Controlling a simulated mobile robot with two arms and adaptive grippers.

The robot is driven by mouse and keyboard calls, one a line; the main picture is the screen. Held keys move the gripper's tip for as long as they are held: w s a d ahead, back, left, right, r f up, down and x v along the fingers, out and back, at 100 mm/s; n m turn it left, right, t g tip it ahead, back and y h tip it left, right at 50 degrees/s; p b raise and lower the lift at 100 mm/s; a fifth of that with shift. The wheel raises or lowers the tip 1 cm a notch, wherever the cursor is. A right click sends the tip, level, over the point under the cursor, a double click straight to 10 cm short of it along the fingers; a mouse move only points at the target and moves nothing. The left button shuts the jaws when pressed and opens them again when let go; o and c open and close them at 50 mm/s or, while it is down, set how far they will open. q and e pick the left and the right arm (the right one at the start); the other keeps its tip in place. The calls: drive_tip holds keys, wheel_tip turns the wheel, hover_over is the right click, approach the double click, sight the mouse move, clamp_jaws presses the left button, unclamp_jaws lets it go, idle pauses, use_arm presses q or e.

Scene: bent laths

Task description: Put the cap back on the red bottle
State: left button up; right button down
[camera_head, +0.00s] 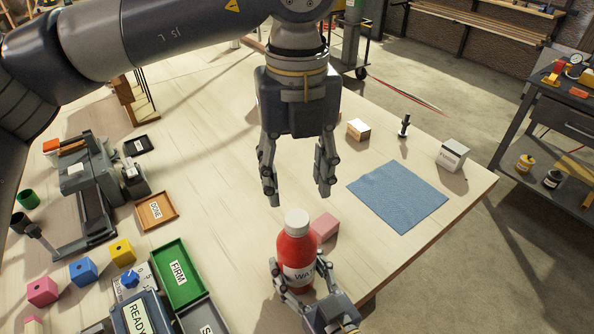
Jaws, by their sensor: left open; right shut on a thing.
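The red bottle (291,247) stands upright near the table's front edge, with a white label on its side. A white cap (297,218) sits on top of its neck; I cannot tell whether it is screwed tight. My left gripper (297,197) is open and empty, fingers pointing down, just above and behind the cap in the picture, apart from it as far as I can see. My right gripper (300,271) comes from below and is shut on the bottle's body, with a finger at each side. The bottle's lower part is partly hidden by it.
A pink block (324,227) stands close to the bottle's right. A blue cloth (398,196) lies to the right, with bare table around it. A green tray (177,273), coloured cubes and an orange tray (156,211) fill the left side.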

sight(296, 217)
use_arm(q)
wheel_tip(296, 217, down, 8)
drive_tip(key=shift+r, duration=0.1)
idle(0.4)
drive_tip(key=c, duration=1.1)
drive_tip(key=m, duration=0.3)
drive_tip(key=shift+m, duration=0.3)
drive_tip(key=shift+c, duration=0.2)
drive_tip(key=m, duration=0.3)
drive_tip(key=shift+m, duration=0.3)
drive_tip(key=m, duration=1.3)
drive_tip(key=shift+m, duration=0.4)
drive_tip(key=m, duration=0.6)
drive_tip(key=shift+m, duration=0.4)
drive_tip(key=o, duration=1.3)
drive_tip(key=shift+c, duration=0.2)
